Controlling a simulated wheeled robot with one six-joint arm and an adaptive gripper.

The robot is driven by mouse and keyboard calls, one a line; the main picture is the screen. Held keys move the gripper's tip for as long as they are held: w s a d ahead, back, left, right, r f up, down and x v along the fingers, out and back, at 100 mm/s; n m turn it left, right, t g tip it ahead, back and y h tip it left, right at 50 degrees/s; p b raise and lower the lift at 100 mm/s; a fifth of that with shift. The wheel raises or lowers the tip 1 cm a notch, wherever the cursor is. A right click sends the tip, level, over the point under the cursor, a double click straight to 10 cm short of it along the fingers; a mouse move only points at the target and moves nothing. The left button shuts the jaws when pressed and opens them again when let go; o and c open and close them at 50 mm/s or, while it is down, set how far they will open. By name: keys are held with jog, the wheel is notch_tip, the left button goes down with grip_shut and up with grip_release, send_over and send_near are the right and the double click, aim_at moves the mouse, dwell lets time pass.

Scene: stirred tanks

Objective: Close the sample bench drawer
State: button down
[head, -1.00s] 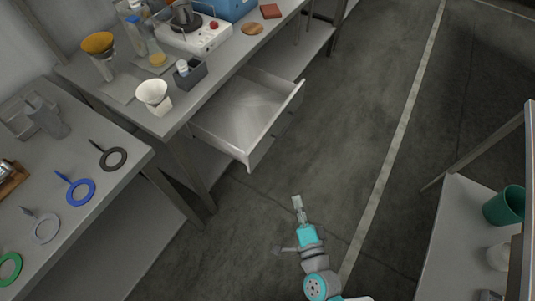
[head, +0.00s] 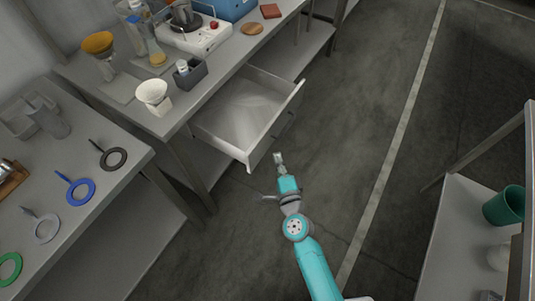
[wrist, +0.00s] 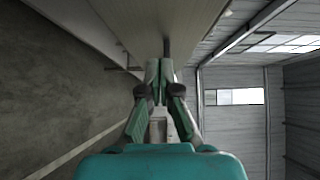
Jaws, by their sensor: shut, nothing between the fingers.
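The sample bench drawer (head: 243,113) is a pale grey, empty drawer pulled out from under the bench top in the head view. Its front panel (head: 276,126) faces right, towards the open floor. My gripper (head: 278,156) is just off the near end of that front panel in the head view; I cannot tell whether it touches. In the wrist view my gripper (wrist: 159,66) has its fingers together with nothing between them. A large pale surface fills the upper middle of the wrist view, close to the fingertips.
The bench top (head: 221,68) holds a white funnel (head: 153,92), a dark grey box (head: 190,75) and a hotplate (head: 195,36). A side table at left carries coloured rings, including a blue ring (head: 81,192). A green cup (head: 505,206) stands on the right shelf. The floor between is clear.

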aim_at(264, 146)
jog(key=shift+w+a, duration=0.6)
jog(key=shift+a, duration=0.2)
jog(key=shift+w+a, duration=0.6)
jog(key=shift+a, duration=0.2)
jog(key=shift+a, duration=0.1)
